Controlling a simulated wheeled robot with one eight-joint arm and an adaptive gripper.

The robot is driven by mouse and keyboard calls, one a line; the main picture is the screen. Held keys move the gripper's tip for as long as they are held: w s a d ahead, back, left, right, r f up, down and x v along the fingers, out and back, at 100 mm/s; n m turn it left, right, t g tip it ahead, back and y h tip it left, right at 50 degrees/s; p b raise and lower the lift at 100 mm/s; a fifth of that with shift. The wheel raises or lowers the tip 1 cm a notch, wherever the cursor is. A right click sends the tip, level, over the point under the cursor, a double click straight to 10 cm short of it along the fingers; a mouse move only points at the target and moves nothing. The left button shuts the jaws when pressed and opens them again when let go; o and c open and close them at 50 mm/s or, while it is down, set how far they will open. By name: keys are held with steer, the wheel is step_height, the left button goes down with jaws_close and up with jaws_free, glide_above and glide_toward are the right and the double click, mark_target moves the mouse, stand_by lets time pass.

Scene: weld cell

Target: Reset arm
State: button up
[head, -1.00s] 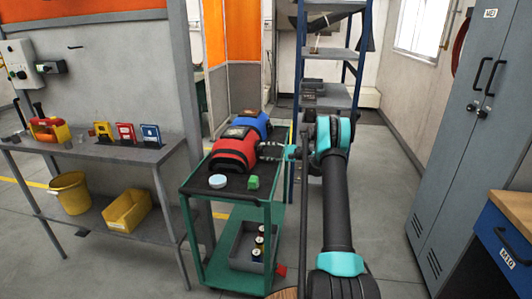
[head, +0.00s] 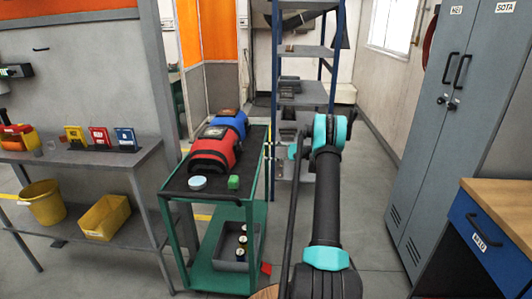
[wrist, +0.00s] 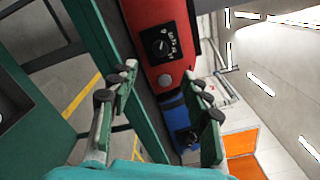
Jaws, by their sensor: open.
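My arm (head: 328,200) reaches forward right of the green cart, in black and teal. My gripper (wrist: 160,92) is open and empty in the wrist view, its fingers spread to either side. Between and beyond them show a red welder-like unit (wrist: 165,48) with a black dial panel, and a blue unit (wrist: 190,112). In the head view the red unit (head: 213,152) and blue unit (head: 232,121) stand on the cart's top, left of my arm. The fingers are hard to make out in the head view.
A workbench (head: 70,158) stands left, shelving (head: 301,92) behind. Lockers (head: 449,130) and a drawer bench (head: 487,236) are right.

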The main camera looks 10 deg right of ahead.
steer(key=s+a+r+n+g+h, duration=0.1)
steer(key=s+a+r+n+h, duration=0.2)
steer(key=s+a, duration=0.55)
steer(key=s+a+r+g+h, duration=0.15)
steer(key=s+a+h, duration=0.4)
steer(key=s, duration=0.65)
steer(key=s+d+f+n+h, duration=0.2)
steer(key=s+h, duration=0.1)
steer(key=s, duration=0.7)
steer(key=s+d+f+n+h, duration=0.2)
steer(key=s, duration=0.9)
steer(key=s+d+f+n+t+h, duration=0.1)
steer(key=s+d+f+n+h, duration=0.1)
steer(key=s, duration=0.8)
steer(key=shift+s+d+f+h, duration=0.2)
steer(key=shift+s+h, duration=0.15)
steer(key=shift+h, duration=0.5)
